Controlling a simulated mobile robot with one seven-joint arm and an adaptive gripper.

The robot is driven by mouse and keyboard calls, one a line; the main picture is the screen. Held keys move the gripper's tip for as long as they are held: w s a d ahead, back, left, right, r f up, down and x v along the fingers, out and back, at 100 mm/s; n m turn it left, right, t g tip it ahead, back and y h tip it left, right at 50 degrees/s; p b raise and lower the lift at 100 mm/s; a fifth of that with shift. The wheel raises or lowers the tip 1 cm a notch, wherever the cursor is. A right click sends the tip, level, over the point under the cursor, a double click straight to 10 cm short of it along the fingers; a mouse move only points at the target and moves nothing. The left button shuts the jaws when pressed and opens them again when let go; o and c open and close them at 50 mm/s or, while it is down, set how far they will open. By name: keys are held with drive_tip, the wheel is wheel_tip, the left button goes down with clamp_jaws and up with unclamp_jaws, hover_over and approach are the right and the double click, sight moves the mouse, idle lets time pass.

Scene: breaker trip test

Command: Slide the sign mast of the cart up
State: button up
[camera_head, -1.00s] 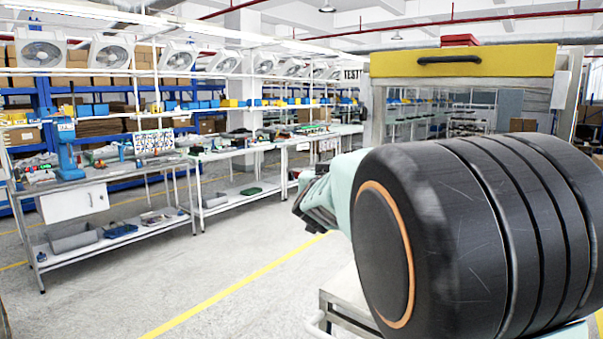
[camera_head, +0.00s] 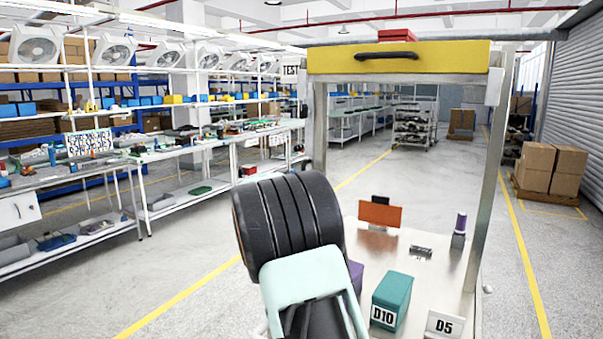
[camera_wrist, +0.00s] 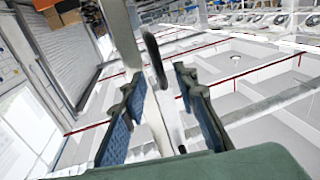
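The yellow sign panel (camera_head: 400,59) spans the top of the cart's grey posts. A black handle (camera_head: 386,55) is on its front face. In the wrist view, a dark curved bar that looks like this handle (camera_wrist: 154,58) stands just beyond the fingertips, roughly between them, beside a grey-tan strip. My gripper (camera_wrist: 157,82) is open, with blue-padded fingers well apart and nothing held. The cart top (camera_head: 420,245) shows below the panel.
On the cart are a teal box (camera_head: 391,301) marked D10, a D5 card (camera_head: 443,325), an orange plate (camera_head: 380,215) and a purple-topped piece (camera_head: 460,228). A red block (camera_head: 409,36) is above the panel. Workbenches line the left; cartons (camera_head: 550,168) stand right.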

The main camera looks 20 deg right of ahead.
drive_tip(key=shift+x, duration=1.15)
drive_tip(key=shift+c, duration=0.4)
clamp_jaws()
